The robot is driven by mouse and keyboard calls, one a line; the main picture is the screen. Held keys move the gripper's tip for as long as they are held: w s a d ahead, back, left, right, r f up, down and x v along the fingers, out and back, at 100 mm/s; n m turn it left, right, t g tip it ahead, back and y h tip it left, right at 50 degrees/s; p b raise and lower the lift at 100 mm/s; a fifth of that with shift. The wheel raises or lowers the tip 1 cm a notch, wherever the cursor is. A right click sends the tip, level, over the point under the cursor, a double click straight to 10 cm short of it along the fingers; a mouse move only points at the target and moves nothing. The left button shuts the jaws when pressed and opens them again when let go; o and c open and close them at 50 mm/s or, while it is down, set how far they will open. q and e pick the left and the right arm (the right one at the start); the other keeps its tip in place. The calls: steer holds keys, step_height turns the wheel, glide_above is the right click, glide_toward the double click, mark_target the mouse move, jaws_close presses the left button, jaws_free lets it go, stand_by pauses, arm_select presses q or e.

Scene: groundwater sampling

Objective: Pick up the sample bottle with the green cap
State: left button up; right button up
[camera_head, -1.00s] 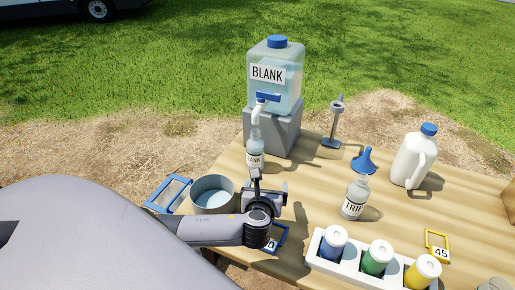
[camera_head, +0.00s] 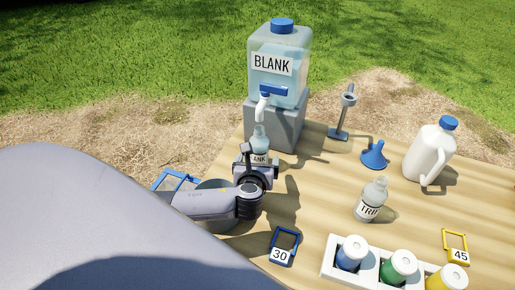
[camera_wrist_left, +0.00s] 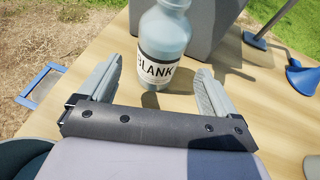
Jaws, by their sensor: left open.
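The green-capped sample bottle (camera_head: 398,267) stands in the middle slot of a white rack (camera_head: 329,261) at the lower right of the head view. Its lower part is hidden in the rack, and a pale disc shows on top. My left gripper (camera_head: 257,165) is far to its left, by the clear bottle labelled BLANK (camera_head: 260,139). In the left wrist view the open fingers (camera_wrist_left: 161,70) point at this BLANK bottle (camera_wrist_left: 164,46), one on each side of its lower part. It stands upright, and no finger clearly touches it. My right gripper is out of view.
A blue-capped bottle (camera_head: 350,254) and a yellow-capped one (camera_head: 446,278) flank the green one. The TRIP bottle (camera_head: 371,199), funnel (camera_head: 374,155) and white jug (camera_head: 431,152) stand behind. The BLANK tank (camera_head: 283,70) stands on a grey block. Tags 30 (camera_head: 282,250) and 45 (camera_head: 456,251) lie nearby.

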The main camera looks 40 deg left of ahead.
mark_target(260, 151)
arm_select(q)
steer(key=shift+x, duration=3.3)
steer(key=shift+r, duration=0.15)
steer(key=c, duration=1.2)
steer(key=shift+c, duration=0.7)
steer(key=shift+r, duration=0.15)
